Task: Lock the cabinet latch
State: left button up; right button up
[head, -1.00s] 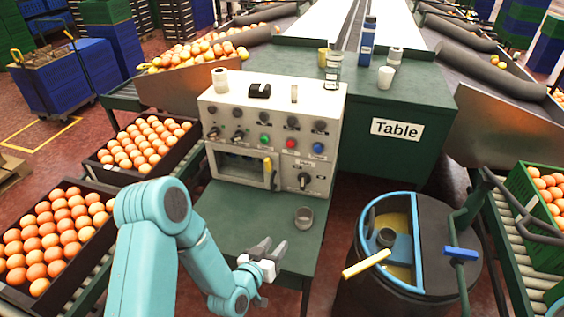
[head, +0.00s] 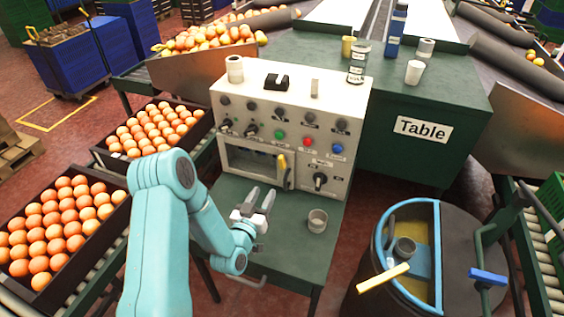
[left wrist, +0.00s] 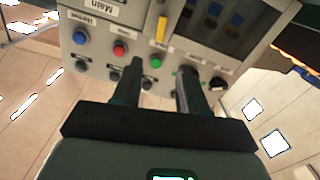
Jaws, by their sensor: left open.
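The cream control cabinet (head: 228,108) stands on a green table. Its front has a small dark framed window or door (head: 250,163) with a yellow latch handle (head: 282,162) at the right edge. The handle points roughly upright; whether the latch is engaged I cannot tell. My left gripper (head: 261,194) is open and empty, in front of the cabinet and below the yellow handle in the picture. In the left wrist view, where the panel appears upside down, the yellow handle (left wrist: 161,28) lies beyond the open fingers (left wrist: 160,78), apart from them. My right gripper is not in view.
A grey cup (head: 317,221) stands on the green table (head: 290,255) right of my gripper. A dark barrel (head: 365,285) stands to the right, and orange crates (head: 112,222) line the left.

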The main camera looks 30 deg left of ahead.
aim_at(281, 163)
pick_arm(q)
jog(key=p+x, duration=0.1)
jog(key=x, duration=1.3)
jog(key=shift+w, duration=0.25)
jog(key=shift+c, duration=0.3)
grip_shut()
